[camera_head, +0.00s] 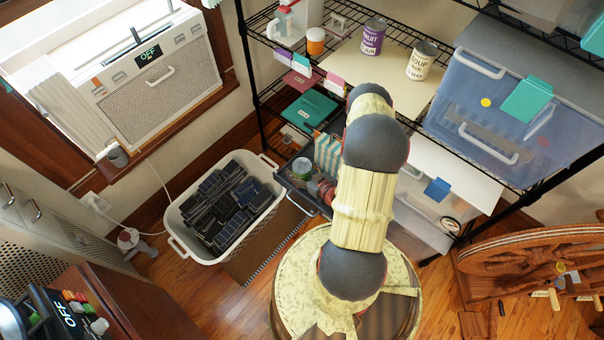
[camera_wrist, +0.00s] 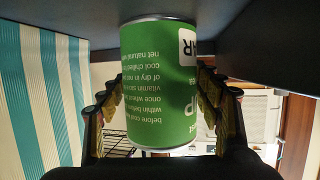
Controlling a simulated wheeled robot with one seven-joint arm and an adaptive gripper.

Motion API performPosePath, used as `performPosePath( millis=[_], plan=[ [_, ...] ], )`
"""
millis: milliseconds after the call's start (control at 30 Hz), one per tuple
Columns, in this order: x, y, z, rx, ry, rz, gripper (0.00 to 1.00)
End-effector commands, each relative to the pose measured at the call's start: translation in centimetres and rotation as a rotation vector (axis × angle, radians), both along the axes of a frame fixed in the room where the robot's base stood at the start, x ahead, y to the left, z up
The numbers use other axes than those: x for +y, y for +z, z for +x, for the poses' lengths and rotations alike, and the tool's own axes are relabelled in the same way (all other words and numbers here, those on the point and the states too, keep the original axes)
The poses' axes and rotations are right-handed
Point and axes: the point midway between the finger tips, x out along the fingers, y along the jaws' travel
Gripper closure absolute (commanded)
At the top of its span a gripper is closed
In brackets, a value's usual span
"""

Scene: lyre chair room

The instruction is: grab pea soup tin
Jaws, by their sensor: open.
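A green tin (camera_wrist: 158,85) with white print fills the middle of the wrist view. Its lettering appears upside down, with "UP" and "AR" readable in part, so I cannot read its full name. My gripper (camera_wrist: 160,78) is open, with one finger on each side of the tin. The fingers look very close to the tin's sides; I cannot tell whether they touch it.
A purple fruit tin (camera_head: 373,37) and a cream soup tin (camera_head: 422,60) stand on the wire shelf above. A blue-striped thing (camera_wrist: 55,90) is left of my gripper. A white basket (camera_head: 180,215) stands on the floor.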

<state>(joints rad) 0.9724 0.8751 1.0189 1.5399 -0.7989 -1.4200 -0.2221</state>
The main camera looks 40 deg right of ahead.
Motion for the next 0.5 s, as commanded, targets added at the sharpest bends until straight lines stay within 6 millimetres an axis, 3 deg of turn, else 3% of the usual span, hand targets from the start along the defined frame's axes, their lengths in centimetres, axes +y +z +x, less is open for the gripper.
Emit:
performPosePath(
  millis=[200, 500],
  plan=[
    [-0.1, -1.0, 2.1, 0.001, 0.002, 0.0, 0.36],
    [-0.2, -0.9, 2.3, 0.001, 0.0, 0.001, 0.38]
  ],
)
